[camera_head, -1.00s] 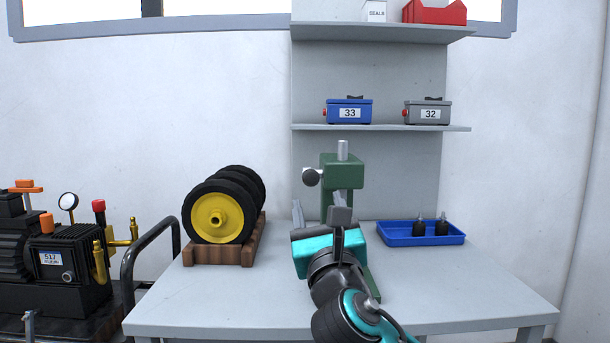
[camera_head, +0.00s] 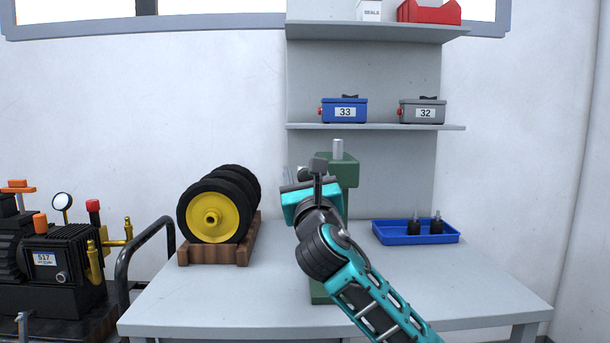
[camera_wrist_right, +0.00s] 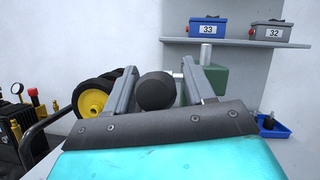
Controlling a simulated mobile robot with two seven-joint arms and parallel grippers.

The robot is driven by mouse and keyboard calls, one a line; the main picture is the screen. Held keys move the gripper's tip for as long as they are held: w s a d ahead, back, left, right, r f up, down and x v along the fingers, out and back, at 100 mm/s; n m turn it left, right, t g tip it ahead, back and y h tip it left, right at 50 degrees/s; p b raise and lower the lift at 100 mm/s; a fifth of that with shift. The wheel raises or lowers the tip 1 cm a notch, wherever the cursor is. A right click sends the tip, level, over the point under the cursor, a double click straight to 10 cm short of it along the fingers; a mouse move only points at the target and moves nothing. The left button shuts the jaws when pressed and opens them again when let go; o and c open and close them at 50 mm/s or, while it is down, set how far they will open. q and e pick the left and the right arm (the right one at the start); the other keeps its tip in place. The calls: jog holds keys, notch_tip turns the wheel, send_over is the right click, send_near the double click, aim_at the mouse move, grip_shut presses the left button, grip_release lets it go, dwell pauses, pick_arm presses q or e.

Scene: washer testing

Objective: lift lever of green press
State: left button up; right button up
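The green press (camera_head: 350,172) stands on the workbench, with a silver post on top. Its lower column and base are largely hidden behind my right arm. My right gripper (camera_head: 308,170) is raised in front of the left side of the press head. In the right wrist view the lever's round black knob (camera_wrist_right: 157,91) sits between the two spread fingers of my right gripper (camera_wrist_right: 160,75). A small gap shows at the knob's right side, so the fingers look open around it. In the head view the knob is mostly hidden by the gripper. My left gripper is out of view.
Black wheels with a yellow hub (camera_head: 212,218) stand in a wooden rack left of the press. A blue tray (camera_head: 385,238) with black parts is at right. A shelf (camera_head: 380,127) holding blue and grey boxes is above. The bench front (camera_head: 210,305) is clear.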

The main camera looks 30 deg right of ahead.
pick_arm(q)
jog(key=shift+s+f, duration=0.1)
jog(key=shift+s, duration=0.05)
pick_arm(e)
grip_shut()
